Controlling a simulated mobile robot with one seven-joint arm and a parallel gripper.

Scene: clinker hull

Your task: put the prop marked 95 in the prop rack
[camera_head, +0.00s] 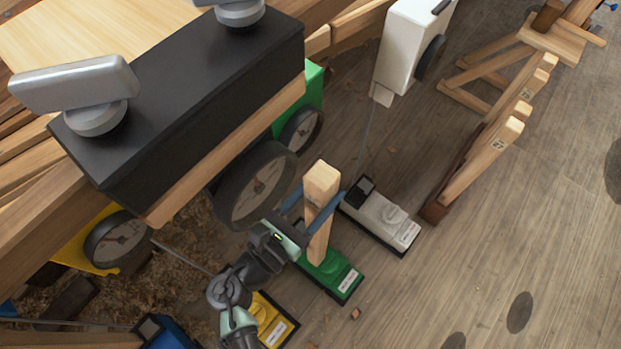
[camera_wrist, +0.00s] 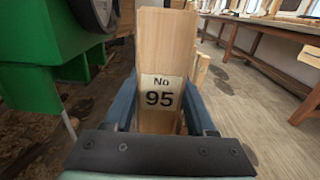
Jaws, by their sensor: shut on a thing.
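The prop marked 95 (camera_wrist: 163,65) is a pale wooden post, with its label facing the wrist camera. In the head view the prop (camera_head: 320,178) stands near upright, its lower end just in front of or over a green floor unit. My gripper (camera_head: 318,200) is shut on the prop, with blue fingers on both sides of it; the fingers also show in the wrist view (camera_wrist: 163,112). I cannot tell whether its lower end touches anything. The prop rack (camera_head: 433,208), with a dark brown base, is at the right and holds several pale posts (camera_head: 480,165), leaning.
A white floor unit (camera_head: 382,217) lies between my gripper and the rack. The green unit (camera_head: 338,277) and a yellow one (camera_head: 270,318) are near my arm. Open wooden floor (camera_head: 440,285) lies at the lower right.

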